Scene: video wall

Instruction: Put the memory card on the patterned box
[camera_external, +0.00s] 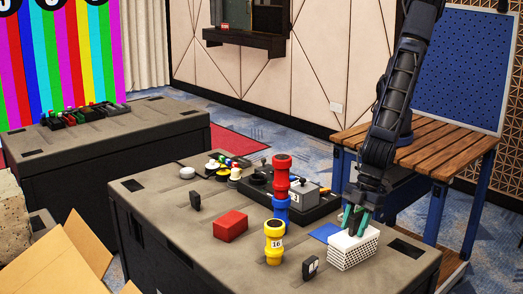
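A white box with a dark lattice pattern (354,252) stands near the right front of the grey case-like table. My gripper (354,220) points down right over its top, with two green fingers apart. I see nothing clearly held between them; whether the fingertips touch the box is hard to tell. No memory card is plainly identifiable. A small black upright piece with a white mark (310,267) stands at the front edge, left of the box, and may be the card. Another small black upright piece (195,201) stands at the left.
A yellow numbered cylinder (273,244), a red and blue stack (281,190), a red block (230,226) and a flat blue square (325,232) are near the box. A grey-black device (300,195) stands behind. The table's left front is clear.

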